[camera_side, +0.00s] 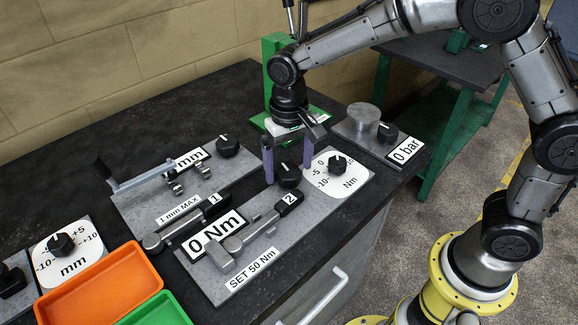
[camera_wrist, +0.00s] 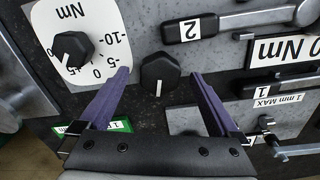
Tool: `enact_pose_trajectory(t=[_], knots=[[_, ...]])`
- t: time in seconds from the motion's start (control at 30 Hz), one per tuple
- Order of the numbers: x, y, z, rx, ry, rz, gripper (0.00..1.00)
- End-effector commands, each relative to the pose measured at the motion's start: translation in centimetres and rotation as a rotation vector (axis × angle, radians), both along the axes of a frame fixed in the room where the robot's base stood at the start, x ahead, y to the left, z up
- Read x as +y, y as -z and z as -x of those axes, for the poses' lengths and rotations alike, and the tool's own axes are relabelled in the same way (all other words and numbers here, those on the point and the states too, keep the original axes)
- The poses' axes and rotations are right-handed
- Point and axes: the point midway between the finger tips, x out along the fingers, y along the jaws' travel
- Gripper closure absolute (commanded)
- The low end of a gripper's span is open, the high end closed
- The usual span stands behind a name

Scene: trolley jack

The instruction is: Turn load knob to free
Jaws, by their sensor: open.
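My gripper (camera_side: 288,174) points down with its two purple fingers apart, over the 0 Nm panel. A black knob (camera_side: 289,175) lies between the fingers; no label reading "load" or "free" is legible on it. In the wrist view the same knob (camera_wrist: 160,72) sits between the fingertips (camera_wrist: 161,76), with a gap on each side. Its white pointer mark faces the gripper's palm in that view. I cannot tell whether the fingertips reach down beside the knob or stay above it.
A second knob (camera_side: 337,163) on a white Nm scale stands close right of the fingers. The 0 bar panel (camera_side: 403,150) is at right. Orange (camera_side: 98,288) and green (camera_side: 158,312) trays are front left.

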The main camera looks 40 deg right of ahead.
Motion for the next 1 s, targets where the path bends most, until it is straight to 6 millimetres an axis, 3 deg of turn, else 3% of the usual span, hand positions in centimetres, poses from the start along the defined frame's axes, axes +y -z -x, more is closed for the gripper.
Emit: enact_pose_trajectory(t=[0.4, 0.87, 1.0], knots=[[0.0, 0.8, 0.01, 0.0, 0.0, 0.0, 0.02], [-0.01, 0.76, 0.01, 0.0, 0.0, 0.0, 0.85], [-0.02, 0.75, 0.02, 0.0, -0.019, 0.0, 0.88]])
